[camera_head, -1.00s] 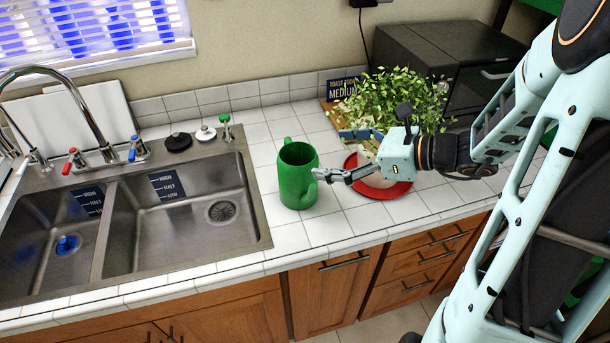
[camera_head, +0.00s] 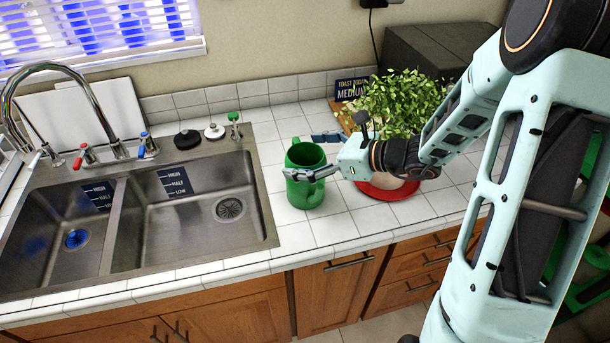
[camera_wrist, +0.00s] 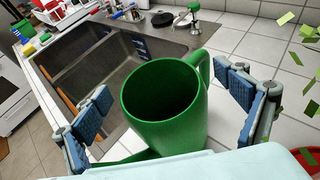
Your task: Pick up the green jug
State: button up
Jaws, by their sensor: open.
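The green jug (camera_head: 302,187) stands upright on the white tiled counter, just right of the sink. In the wrist view the jug (camera_wrist: 165,105) is seen from above, its mouth open; a handle shows at its upper right and another green part at its lower left. My gripper (camera_head: 305,154) is open at the jug, one finger in front of it and the other near its far side. In the wrist view the gripper (camera_wrist: 168,105) has its blue-padded fingers on either side of the jug, with gaps between pads and jug.
A double sink (camera_head: 190,215) with a tall faucet (camera_head: 78,100) lies to the left. A red dish (camera_head: 388,188) sits right of the jug under my arm. A leafy plant (camera_head: 395,100) and a dark appliance (camera_head: 425,52) stand behind. Counter in front of the jug is clear.

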jog(key=shift+c, duration=0.2)
jog(key=c, duration=1.7)
jog(key=shift+c, duration=0.2)
